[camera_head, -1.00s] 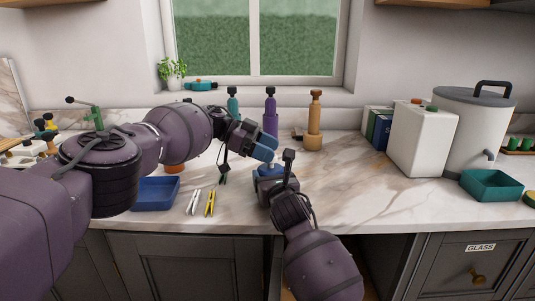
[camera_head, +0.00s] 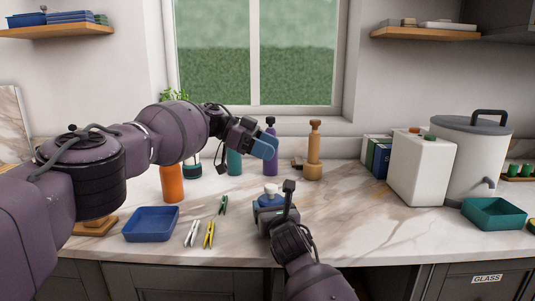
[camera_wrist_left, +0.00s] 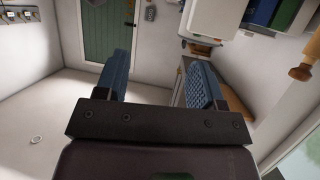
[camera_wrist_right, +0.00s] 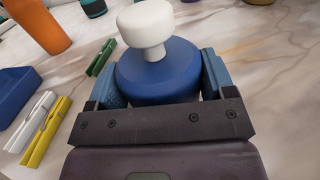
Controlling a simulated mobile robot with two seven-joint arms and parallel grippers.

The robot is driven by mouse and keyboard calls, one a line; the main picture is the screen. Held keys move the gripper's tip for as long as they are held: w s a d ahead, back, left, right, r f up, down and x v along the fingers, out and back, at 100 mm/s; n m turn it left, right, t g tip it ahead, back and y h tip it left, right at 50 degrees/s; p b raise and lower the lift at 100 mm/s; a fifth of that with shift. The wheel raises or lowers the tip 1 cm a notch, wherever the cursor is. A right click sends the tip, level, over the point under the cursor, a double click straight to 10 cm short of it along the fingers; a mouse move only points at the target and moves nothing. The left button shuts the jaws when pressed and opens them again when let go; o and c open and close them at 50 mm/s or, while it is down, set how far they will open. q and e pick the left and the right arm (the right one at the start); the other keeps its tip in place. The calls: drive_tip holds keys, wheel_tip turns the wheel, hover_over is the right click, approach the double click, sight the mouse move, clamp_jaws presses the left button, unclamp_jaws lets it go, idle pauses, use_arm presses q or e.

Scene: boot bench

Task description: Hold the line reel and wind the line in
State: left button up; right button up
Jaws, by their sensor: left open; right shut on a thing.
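The line reel is a round blue body (camera_wrist_right: 172,82) with a white knob (camera_wrist_right: 146,24) on top, upright in the right wrist view. In the head view its white knob (camera_head: 270,188) shows just above the counter, right of the pegs. My right gripper (camera_wrist_right: 162,78) is shut on the blue body, one finger on each side; in the head view the right gripper (camera_head: 270,207) partly hides it. My left gripper (camera_head: 263,146) is open and empty, higher than the reel and apart from it. The left wrist view shows a gap between its fingers (camera_wrist_left: 157,68). No line can be made out.
A blue tray (camera_head: 151,237), white peg (camera_head: 192,234), yellow peg (camera_head: 209,234) and green peg (camera_head: 223,204) lie left of the reel. An orange cylinder (camera_head: 172,184) stands behind the tray. A wooden post (camera_head: 313,150) stands farther back. The counter (camera_head: 350,215) right of the reel is clear.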

use_arm(q)
drive_tip(key=shift+a, duration=0.15)
drive_tip(key=n+t, duration=0.6)
drive_tip(key=t, duration=0.1)
approach(271, 185)
drive_tip(key=shift+y, duration=0.3)
drive_tip(key=x, duration=0.9)
drive_tip(key=shift+s+r, duration=0.15)
drive_tip(key=shift+r, duration=0.1)
drive_tip(key=c, duration=0.9)
